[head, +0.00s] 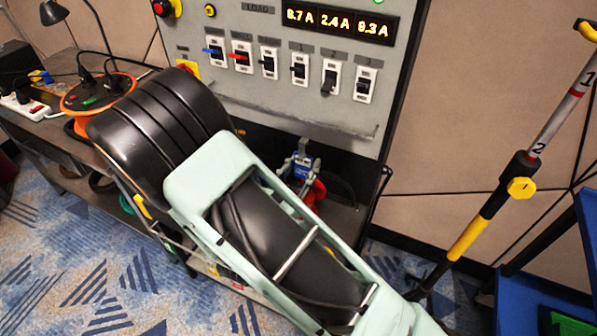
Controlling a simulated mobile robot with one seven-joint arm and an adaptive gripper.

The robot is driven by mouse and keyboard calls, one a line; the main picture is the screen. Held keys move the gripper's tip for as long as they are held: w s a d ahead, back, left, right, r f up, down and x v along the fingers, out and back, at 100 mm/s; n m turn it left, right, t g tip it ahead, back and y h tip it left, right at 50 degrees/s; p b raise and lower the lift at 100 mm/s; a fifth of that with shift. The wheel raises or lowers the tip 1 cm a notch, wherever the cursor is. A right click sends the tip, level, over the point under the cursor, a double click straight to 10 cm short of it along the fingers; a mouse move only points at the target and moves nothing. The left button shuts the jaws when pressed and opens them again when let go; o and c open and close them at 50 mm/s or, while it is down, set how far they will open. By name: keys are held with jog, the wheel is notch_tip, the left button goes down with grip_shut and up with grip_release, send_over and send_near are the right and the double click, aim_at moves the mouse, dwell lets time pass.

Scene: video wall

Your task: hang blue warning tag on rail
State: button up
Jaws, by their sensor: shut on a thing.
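My gripper (301,158) shows past my arm, just below the lower edge of the grey switch panel. It is shut on a small blue tag (302,171) with pale markings. Much of the gripper is hidden behind my arm, and the tag is small in view. A thin grey rail (325,124) runs across the lower part of the panel, under the row of switches. The tag is below the rail and appears apart from it.
The grey panel (395,50) carries several switches and a lit ampere display (337,20). A red object (314,194) sits below the tag. An orange cable reel (98,92) stands on the bench at left. A black and yellow pole (495,205) stands at right.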

jog(key=shift+f+b+x, duration=0.2)
jog(key=shift+b+x, duration=0.1)
jog(key=shift+x, duration=1.4)
jog(key=shift+f+b+x, duration=0.25)
jog(key=shift+b+x, duration=0.05)
jog(key=shift+x, duration=1.45)
jog(key=shift+f+b+x, duration=0.2)
jog(key=shift+b+x, duration=0.1)
jog(key=shift+x, duration=1.4)
jog(key=o, duration=1.1)
jog(key=shift+s+a, duration=0.1)
jog(key=shift+s, duration=0.05)
